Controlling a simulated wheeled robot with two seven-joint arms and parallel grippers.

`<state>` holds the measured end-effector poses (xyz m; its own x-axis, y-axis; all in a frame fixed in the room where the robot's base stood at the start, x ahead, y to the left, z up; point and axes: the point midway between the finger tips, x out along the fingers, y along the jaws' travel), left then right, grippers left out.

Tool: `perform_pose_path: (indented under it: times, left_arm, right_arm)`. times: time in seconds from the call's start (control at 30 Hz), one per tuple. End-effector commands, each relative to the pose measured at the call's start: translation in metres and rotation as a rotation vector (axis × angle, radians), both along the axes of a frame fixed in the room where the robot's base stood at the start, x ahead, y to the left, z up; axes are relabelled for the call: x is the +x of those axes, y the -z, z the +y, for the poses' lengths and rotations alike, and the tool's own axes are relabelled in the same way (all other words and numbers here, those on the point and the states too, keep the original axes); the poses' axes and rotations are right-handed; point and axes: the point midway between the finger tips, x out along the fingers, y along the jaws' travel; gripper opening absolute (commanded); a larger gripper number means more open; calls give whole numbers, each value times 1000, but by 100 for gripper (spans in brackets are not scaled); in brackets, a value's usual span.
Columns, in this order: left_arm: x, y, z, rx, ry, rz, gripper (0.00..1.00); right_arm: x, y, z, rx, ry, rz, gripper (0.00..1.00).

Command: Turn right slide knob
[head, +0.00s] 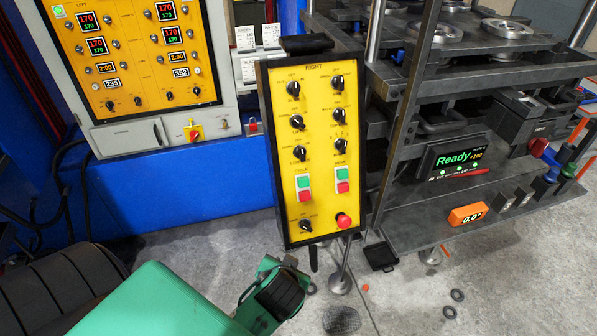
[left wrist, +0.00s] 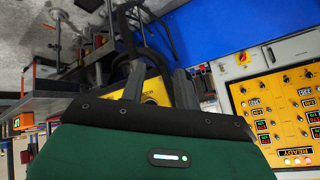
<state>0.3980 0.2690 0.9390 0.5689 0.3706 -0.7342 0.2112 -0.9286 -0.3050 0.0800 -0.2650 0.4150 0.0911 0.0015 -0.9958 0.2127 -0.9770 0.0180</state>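The yellow control panel (head: 310,150) headed RIGHT stands upright at the centre of the head view. It carries two columns of black rotary knobs, including an upper left knob (head: 293,88) and an upper right knob (head: 337,82). One more knob (head: 306,225) sits at the lower left. The small labels are too blurred to tell which is the slide knob. My green left arm reaches in from the lower left, below the panel. In the left wrist view my left gripper (left wrist: 159,78) has its dark fingers apart, with part of the panel behind them. My right gripper is out of view.
The press (head: 480,50) with its metal shelves stands right of the panel. A larger yellow cabinet panel (head: 135,50) is at the upper left, above a blue base (head: 180,195). A red button (head: 344,221) sits low on the panel. Small rings (head: 457,295) lie on the floor.

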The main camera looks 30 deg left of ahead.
Motion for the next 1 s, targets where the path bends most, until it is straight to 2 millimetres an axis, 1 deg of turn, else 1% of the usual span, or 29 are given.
perform_pose_path:
  times: [0.03,0.07,0.1,0.17,0.2,0.27,0.3,0.37,0.4,0.5,0.6,0.7,0.8,0.9,1.0]
  left_arm:
    - [16,-23,5,36,-49,-86,32]
    - [23,-36,8,60,-79,-137,32]
    - [34,-53,12,88,-119,-208,32]
    - [48,-80,16,131,-172,-317,32]
    - [57,-98,19,160,-205,-393,32]
    - [69,-125,20,199,-248,-509,32]
    - [76,-144,20,226,-274,-587,32]
    - [85,-172,18,266,-305,-705,32]
    - [90,-191,16,289,-319,-783,32]
    - [99,-232,7,344,-344,-959,32]
    - [102,-263,-2,385,-352,-1094,32]
    - [103,-283,-9,411,-352,-1180,32]
    - [103,-293,-12,424,-351,-1221,32]
    - [106,-298,-9,429,-351,-1229,32]
    - [113,-305,0,431,-351,-1228,32]
  right_arm:
    - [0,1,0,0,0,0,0]
    - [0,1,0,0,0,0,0]
    - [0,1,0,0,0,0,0]
    - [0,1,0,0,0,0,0]
    - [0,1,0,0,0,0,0]
    - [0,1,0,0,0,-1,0]
    - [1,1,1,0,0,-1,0]
    - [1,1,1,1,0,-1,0]
    - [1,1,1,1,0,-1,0]
    - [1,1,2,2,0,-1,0]
    - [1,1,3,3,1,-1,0]
    - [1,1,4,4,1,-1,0]
    - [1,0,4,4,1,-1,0]
    - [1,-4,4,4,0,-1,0]
    - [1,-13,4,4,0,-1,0]
